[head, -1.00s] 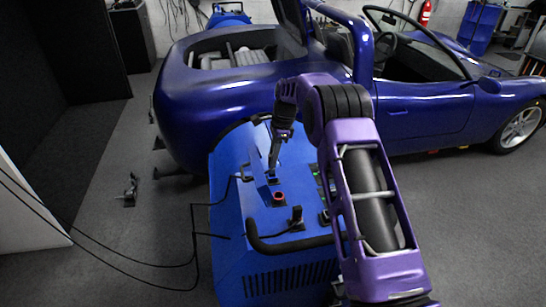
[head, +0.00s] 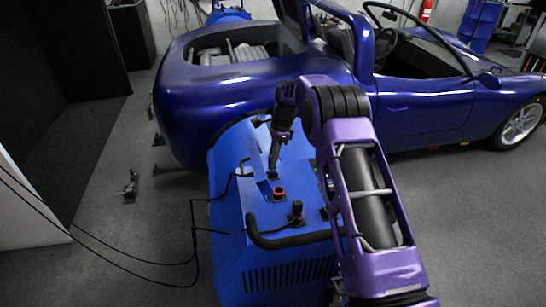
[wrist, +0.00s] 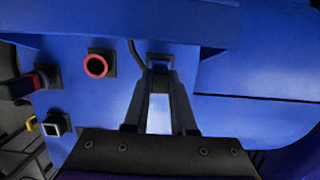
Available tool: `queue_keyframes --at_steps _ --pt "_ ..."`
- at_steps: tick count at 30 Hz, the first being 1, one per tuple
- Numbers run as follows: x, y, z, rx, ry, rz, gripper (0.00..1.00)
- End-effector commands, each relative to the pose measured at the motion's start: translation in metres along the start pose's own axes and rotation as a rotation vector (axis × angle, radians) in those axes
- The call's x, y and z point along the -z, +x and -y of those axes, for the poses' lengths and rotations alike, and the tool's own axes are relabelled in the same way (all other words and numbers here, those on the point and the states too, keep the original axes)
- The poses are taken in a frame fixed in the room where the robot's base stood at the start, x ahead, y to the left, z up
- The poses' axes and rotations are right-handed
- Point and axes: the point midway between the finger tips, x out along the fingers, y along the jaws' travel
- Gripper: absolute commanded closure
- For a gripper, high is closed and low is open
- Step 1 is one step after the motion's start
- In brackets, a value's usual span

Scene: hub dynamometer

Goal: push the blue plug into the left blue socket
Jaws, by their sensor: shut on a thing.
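My gripper (wrist: 160,75) points down at the top of the blue dynamometer cabinet (wrist: 240,120). Its two dark fingers close together at the tips on a small blue piece, the blue plug (wrist: 160,66). A thin black cable runs up to this spot. The tips are at a small black-framed fitting (wrist: 161,57) on the cabinet, which looks like a socket. The fingers hide most of it, so I cannot tell how deep the plug sits. In the head view, my gripper (head: 273,163) is left of the cabinet's middle, just behind the red round socket (head: 279,192).
The red ring socket (wrist: 96,65) is left of my fingers in the wrist view. A black fitting with a red part (wrist: 40,82) and a pale square socket (wrist: 56,125) lie further left. A black handlebar (head: 290,241) edges the cabinet's front. The blue car (head: 225,100) stands behind.

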Motion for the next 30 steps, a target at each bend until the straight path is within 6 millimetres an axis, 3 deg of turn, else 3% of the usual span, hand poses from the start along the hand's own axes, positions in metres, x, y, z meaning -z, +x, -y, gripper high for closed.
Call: queue_keyframes --at_steps 8,9,14,24,30 --pt "0.001 0.003 0.0 0.0 0.0 0.0 1.0" --pt "0.001 0.003 0.0 0.0 0.0 0.0 0.69" --pt "0.001 0.003 0.0 0.0 0.0 0.0 0.41" --pt "0.001 0.001 0.0 0.0 0.0 0.0 0.41" --pt "0.0 -0.028 0.001 0.004 -0.001 0.0 0.41"
